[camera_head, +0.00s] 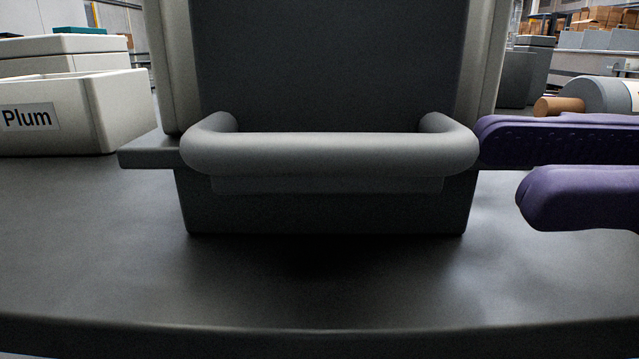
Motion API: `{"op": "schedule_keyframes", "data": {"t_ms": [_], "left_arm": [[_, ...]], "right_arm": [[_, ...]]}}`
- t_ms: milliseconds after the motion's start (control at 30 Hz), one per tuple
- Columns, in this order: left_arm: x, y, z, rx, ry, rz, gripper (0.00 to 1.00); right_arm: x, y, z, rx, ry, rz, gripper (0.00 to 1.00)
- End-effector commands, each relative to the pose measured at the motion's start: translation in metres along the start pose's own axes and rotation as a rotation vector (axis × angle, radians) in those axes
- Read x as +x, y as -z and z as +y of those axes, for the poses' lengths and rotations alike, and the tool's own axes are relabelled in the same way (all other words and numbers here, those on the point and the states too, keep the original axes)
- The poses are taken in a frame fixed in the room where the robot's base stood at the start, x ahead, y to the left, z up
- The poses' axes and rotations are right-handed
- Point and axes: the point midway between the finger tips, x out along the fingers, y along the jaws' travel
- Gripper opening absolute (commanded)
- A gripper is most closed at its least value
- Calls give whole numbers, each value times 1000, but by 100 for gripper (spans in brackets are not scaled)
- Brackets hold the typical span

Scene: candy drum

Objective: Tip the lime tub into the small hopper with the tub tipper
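A large dark grey device with pale side walls, which looks like the tub tipper (330,60), stands in the middle of the view. A thick grey handle bar (330,153) runs across its front. My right gripper (505,170) comes in from the right with two purple fingers, parted and with nothing seen between them. The far finger's tip overlaps the bar's right end in the picture; I cannot tell if they touch. No lime tub is recognisable, and I cannot make out the small hopper. My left gripper is out of view.
A pale tub labelled Plum (85,128) stands at the left, with other pale tubs behind it. A grey rounded body (607,95) and a brown cylinder (558,106) are at the right. The dark tabletop (90,240) in front is clear to its near edge.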

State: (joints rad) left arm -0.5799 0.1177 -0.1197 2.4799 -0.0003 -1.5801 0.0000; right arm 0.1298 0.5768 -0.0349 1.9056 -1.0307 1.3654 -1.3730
Motion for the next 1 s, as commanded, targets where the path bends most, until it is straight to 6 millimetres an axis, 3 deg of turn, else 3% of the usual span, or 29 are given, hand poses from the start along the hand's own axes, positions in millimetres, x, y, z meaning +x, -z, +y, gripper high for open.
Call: {"op": "schedule_keyframes", "data": {"t_ms": [300, 500, 867, 1000], "left_arm": [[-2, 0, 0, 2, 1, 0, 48], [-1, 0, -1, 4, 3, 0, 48], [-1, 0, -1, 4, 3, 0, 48], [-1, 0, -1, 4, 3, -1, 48]], "right_arm": [[60, -3, 0, -1, 0, -7, 30], [84, -2, 0, 1, 1, -5, 30], [90, -2, 0, 2, 2, -3, 28], [90, -2, 0, 2, 2, -3, 13]]}}
